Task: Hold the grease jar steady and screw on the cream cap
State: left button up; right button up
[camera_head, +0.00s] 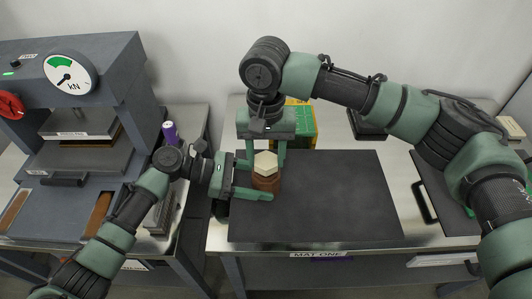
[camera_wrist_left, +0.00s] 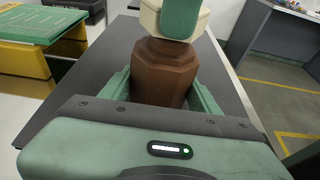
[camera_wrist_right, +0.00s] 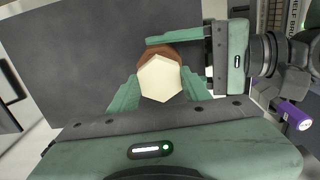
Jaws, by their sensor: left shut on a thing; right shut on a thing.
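The grease jar (camera_head: 266,183) is brown and faceted and stands upright near the left edge of the dark mat; it also shows in the left wrist view (camera_wrist_left: 163,78). My left gripper (camera_head: 262,180) is shut on the jar from the left, low on its body. The cream cap (camera_head: 265,163) is hexagonal and sits over the jar's mouth, seen from above in the right wrist view (camera_wrist_right: 160,78). My right gripper (camera_head: 262,153) points down and is shut on the cap. Cap and jar look touching or nearly so; the thread is hidden.
The dark mat (camera_head: 340,195) is bare to the right of the jar. A green and yellow box (camera_head: 300,125) stands behind my right gripper. A press with a gauge (camera_head: 69,75) stands at the left, with a purple-topped bottle (camera_head: 169,131) beside it. A dark tray (camera_head: 445,195) lies at the right.

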jog(key=shift+f, duration=0.9)
jog(key=o, duration=1.4)
jog(key=shift+o, duration=0.2)
